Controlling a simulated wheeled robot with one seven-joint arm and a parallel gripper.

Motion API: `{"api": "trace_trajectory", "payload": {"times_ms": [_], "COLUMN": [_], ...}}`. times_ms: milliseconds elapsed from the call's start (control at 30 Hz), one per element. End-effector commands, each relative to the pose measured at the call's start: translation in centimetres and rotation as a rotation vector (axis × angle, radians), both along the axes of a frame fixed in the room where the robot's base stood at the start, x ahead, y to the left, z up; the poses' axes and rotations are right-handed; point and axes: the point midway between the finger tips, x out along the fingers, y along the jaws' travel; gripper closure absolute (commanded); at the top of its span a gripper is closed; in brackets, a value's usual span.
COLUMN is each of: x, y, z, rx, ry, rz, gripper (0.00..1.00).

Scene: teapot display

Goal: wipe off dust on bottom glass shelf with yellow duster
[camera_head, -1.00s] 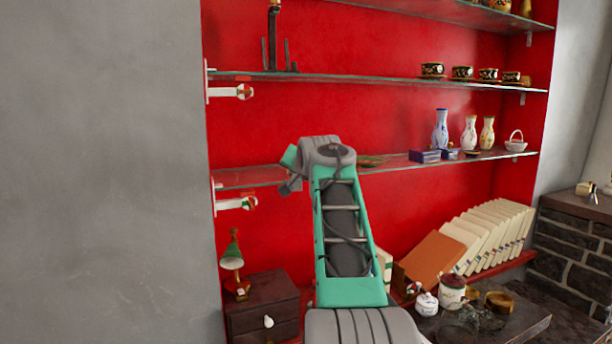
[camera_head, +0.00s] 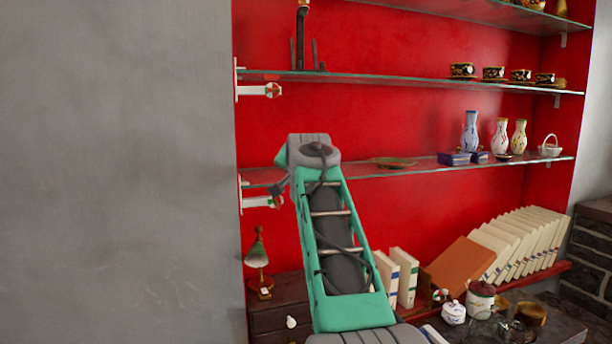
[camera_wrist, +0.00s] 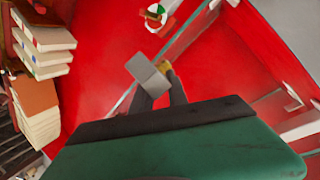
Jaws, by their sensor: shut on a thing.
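The bottom glass shelf (camera_head: 350,172) runs along the red wall in the head view, behind my arm. Its greenish edge also crosses the wrist view diagonally (camera_wrist: 186,38). My gripper (camera_wrist: 160,80) shows in the wrist view, hidden behind my arm in the head view. It is shut, with a grey block-like part at its tip. A small yellow bit, apparently the yellow duster (camera_wrist: 170,74), shows at the fingers; most of it is hidden. I cannot tell if it touches the shelf. No dust can be made out.
A flat dish (camera_head: 392,162), purple boxes (camera_head: 455,158), vases (camera_head: 501,136) and a white basket (camera_head: 550,148) stand on that shelf. Another glass shelf (camera_head: 400,83) with cups is above. Books (camera_head: 515,245), a small lamp (camera_head: 259,262) and jars (camera_head: 480,300) are below.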

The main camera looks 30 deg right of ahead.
Motion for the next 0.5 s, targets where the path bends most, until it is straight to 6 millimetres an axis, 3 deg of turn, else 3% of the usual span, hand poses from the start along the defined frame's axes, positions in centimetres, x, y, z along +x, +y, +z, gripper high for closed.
{"api": "trace_trajectory", "payload": {"times_ms": [133, 500], "x": [0.29, 0.27], "y": [0.98, 0.95], "z": [-0.23, 0.59], "rx": [0.001, 0.001], "ry": [0.004, 0.004], "rz": [0.002, 0.0], "gripper": [1.0, 1.0]}}
